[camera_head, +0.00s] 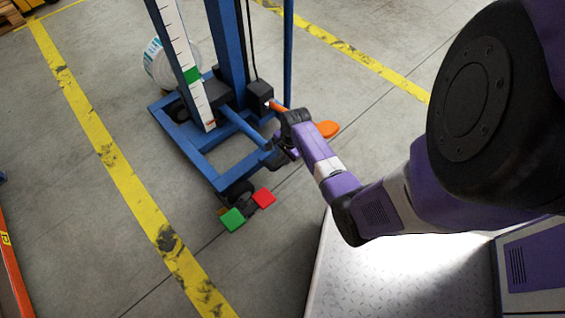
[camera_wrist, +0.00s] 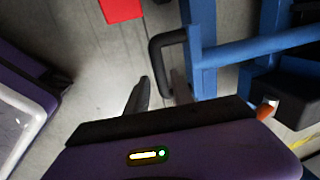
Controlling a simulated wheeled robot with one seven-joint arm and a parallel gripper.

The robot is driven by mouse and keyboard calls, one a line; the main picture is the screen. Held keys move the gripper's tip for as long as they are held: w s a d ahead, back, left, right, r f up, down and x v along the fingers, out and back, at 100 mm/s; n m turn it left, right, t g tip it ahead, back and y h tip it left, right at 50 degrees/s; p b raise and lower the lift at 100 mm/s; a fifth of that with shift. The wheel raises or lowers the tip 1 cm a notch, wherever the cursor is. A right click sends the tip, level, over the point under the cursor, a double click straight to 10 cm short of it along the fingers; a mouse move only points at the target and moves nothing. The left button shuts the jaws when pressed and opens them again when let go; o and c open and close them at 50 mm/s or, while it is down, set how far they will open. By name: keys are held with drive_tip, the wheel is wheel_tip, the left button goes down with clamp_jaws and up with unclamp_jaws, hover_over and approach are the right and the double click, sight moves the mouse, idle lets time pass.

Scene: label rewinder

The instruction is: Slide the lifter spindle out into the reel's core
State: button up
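The blue lifter (camera_head: 222,50) stands on its floor frame, with a scaled mast in front. The white reel (camera_head: 155,65) is behind the mast and partly hidden; its core does not show. I cannot make out the spindle tip. A blue bar (camera_head: 240,122) runs from the dark carriage (camera_head: 203,97) towards my gripper (camera_head: 284,152). In the wrist view the bar (camera_wrist: 250,47) passes beside a black handle (camera_wrist: 157,52). My gripper (camera_wrist: 160,92) is open, its fingers apart near the handle's lower end. I cannot tell whether they touch it.
A black box with an orange lever (camera_head: 279,106) is on the lifter near my arm. An orange paddle (camera_head: 327,129) shows beyond my wrist. Green (camera_head: 232,219) and red (camera_head: 264,198) pedals are at the lifter's near end. Concrete floor with yellow lines is open to the left.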

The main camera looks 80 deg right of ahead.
sight(283, 161)
drive_tip(key=shift+w+d+f+b, duration=0.1)
drive_tip(key=shift+f+b, duration=0.25)
drive_tip(key=shift+f, duration=0.5)
drive_tip(key=shift+w+d+f+b, duration=0.1)
drive_tip(key=shift+f+b, duration=0.25)
drive_tip(key=shift+f, duration=0.5)
clamp_jaws()
